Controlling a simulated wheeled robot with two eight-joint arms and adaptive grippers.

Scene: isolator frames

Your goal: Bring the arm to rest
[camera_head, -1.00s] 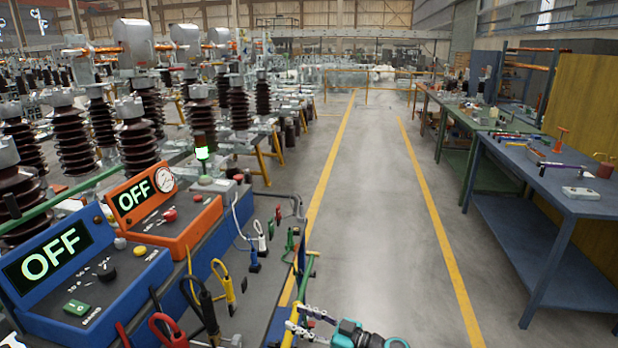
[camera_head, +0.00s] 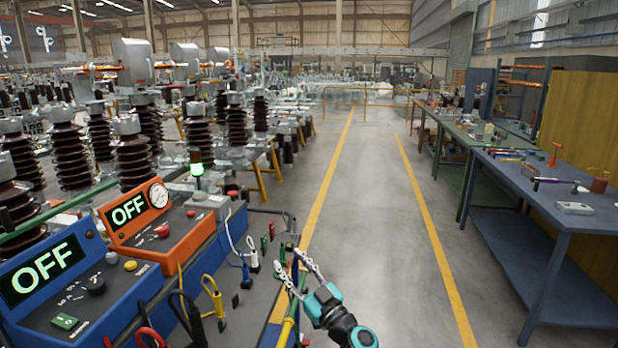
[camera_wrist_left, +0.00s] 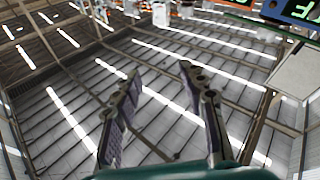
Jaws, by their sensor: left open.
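My left gripper (camera_head: 286,260) shows at the bottom middle of the head view, beside the right edge of the bench with the control boxes. Its two grey fingers are spread and point up and to the left, with nothing between them. My teal and black wrist runs down to the bottom edge. In the left wrist view the open fingers (camera_wrist_left: 160,70) point up at the roof beams and lights, and the space between them is empty. My right gripper is in neither view.
A blue box (camera_head: 75,285) and an orange box (camera_head: 160,225), both reading OFF, stand on the bench at left with several coloured clips and leads. A blue table (camera_head: 545,205) stands at right. The floor aisle (camera_head: 375,220) between yellow lines is clear.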

